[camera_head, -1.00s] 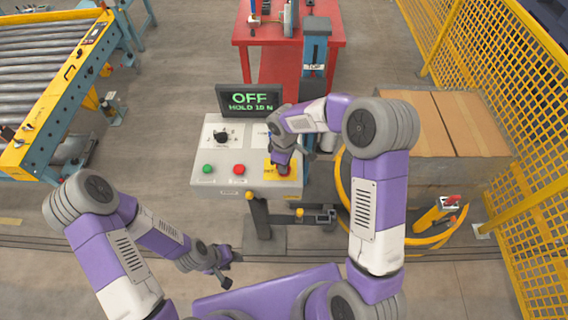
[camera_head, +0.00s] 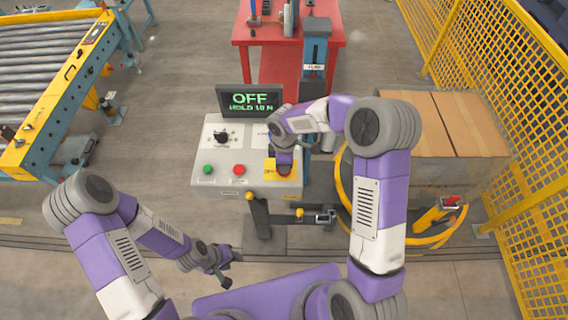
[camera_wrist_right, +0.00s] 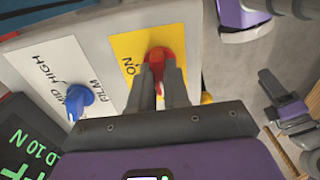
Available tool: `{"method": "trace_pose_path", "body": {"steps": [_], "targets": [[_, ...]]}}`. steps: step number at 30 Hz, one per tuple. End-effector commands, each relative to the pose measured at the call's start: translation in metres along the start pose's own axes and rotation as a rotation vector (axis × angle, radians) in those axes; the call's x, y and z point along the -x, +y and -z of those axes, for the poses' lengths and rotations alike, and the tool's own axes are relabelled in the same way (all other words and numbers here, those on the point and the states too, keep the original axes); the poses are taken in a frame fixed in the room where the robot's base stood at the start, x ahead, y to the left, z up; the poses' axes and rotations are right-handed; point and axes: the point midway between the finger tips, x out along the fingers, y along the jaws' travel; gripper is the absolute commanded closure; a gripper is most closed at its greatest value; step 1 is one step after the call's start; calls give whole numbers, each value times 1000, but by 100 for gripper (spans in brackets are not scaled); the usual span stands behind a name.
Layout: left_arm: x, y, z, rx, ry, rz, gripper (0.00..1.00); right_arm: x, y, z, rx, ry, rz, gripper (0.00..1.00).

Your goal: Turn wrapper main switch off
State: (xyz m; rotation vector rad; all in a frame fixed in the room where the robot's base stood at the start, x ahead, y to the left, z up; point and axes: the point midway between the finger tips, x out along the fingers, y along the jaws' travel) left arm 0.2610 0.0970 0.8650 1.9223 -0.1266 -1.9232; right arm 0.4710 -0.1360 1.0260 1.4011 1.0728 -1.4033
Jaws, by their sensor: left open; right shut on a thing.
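The red main switch (camera_wrist_right: 158,58) sits on a yellow plate (camera_wrist_right: 125,45) on the grey control panel, with the word ON beside it. My right gripper (camera_wrist_right: 158,74) has its two fingers around the red handle and is shut on it. In the head view my right gripper (camera_head: 284,166) hides most of the switch over the yellow plate (camera_head: 268,169). The display (camera_head: 252,100) above the panel reads OFF and HOLD 10 N in green. My left gripper (camera_head: 221,273) is open and empty, low in front of the panel.
The panel also carries a black knob (camera_head: 221,137), a green button (camera_head: 208,169) and a red button (camera_head: 239,169). A blue knob (camera_wrist_right: 84,101) is near the yellow plate. A blue post (camera_head: 315,50) stands behind; yellow fencing (camera_head: 510,120) bounds the right.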

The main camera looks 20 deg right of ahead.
Motion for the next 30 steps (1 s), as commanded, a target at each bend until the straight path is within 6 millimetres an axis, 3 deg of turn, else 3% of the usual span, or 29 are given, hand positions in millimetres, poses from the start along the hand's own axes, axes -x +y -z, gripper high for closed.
{"method": "trace_pose_path", "body": {"steps": [5,6,10,20,30], "targets": [[0,0,0,0,0,0,57,1,1,0,3,-1,-4,100],[0,0,0,0,0,0,57,1,1,0,3,-1,-4,78],[0,0,0,0,0,0,57,1,1,0,2,0,-3,58],[0,0,0,0,0,0,57,4,1,0,0,1,-3,58],[0,0,0,0,0,0,57,57,1,0,0,1,-5,58]]}}
